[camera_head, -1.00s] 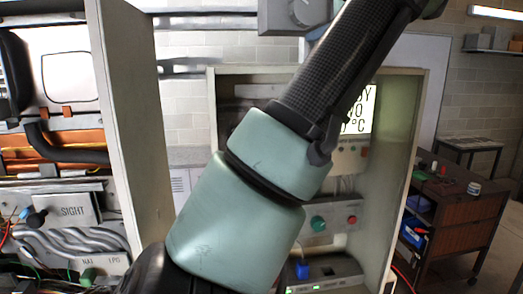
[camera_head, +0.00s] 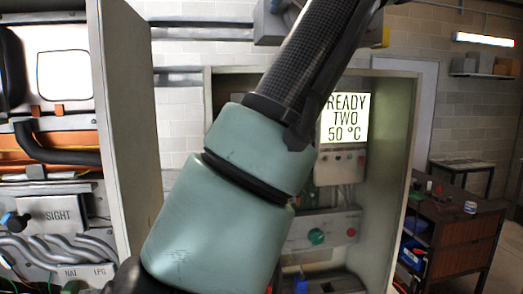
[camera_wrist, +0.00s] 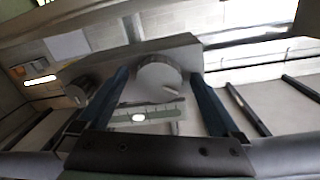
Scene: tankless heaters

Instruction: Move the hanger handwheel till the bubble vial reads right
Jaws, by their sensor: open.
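In the wrist view a round grey handwheel (camera_wrist: 160,76) sits on the front of a long grey bar housing. My gripper (camera_wrist: 160,78) is open, with one blue finger on each side of the handwheel in the picture. I cannot tell whether either finger touches it. Below the handwheel is the bubble vial (camera_wrist: 165,112), a pale strip with marks. Its bright bubble (camera_wrist: 139,117) shows a little left of the strip's middle. In the head view my arm crosses the middle, and my gripper is out of the picture above.
A second round knob (camera_wrist: 78,91) is left of the gripper in the wrist view. In the head view an open cabinet (camera_head: 398,150) has a display (camera_head: 345,117) reading "READY TWO 50 °C". An open heater panel (camera_head: 60,215) is left; a dark cart (camera_head: 465,235) is right.

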